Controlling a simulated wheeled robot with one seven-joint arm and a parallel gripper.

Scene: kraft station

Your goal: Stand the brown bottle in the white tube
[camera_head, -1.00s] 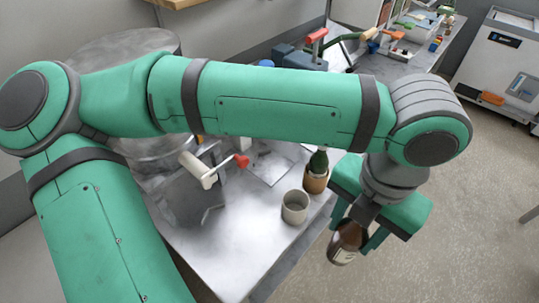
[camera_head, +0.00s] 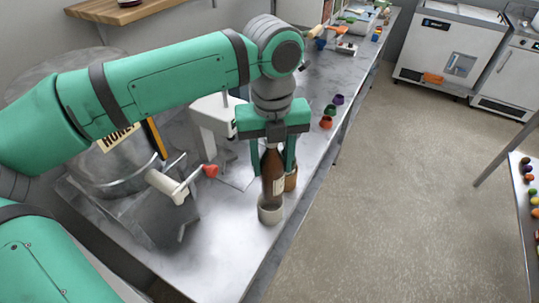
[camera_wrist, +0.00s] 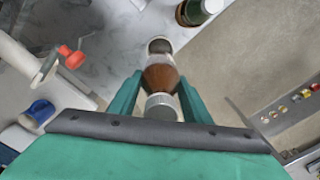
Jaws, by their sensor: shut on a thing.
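The brown bottle (camera_head: 272,170) is upright in my gripper (camera_head: 272,145), whose two green fingers close around its upper part. In the wrist view, the bottle (camera_wrist: 160,78) sits between the fingers. The white tube (camera_head: 270,214) stands on the metal bench directly below the bottle. The bottle's lower end overlaps the tube's mouth in the head view. I cannot tell how far inside it is, or whether it touches the tube's floor.
A brown holder (camera_head: 291,181) stands close behind the bottle, partly hidden by my gripper. A white device with a red-tipped lever (camera_head: 209,171) is to the left. Small coloured cups (camera_head: 327,122) lie farther back. The bench's front area (camera_head: 215,255) is clear.

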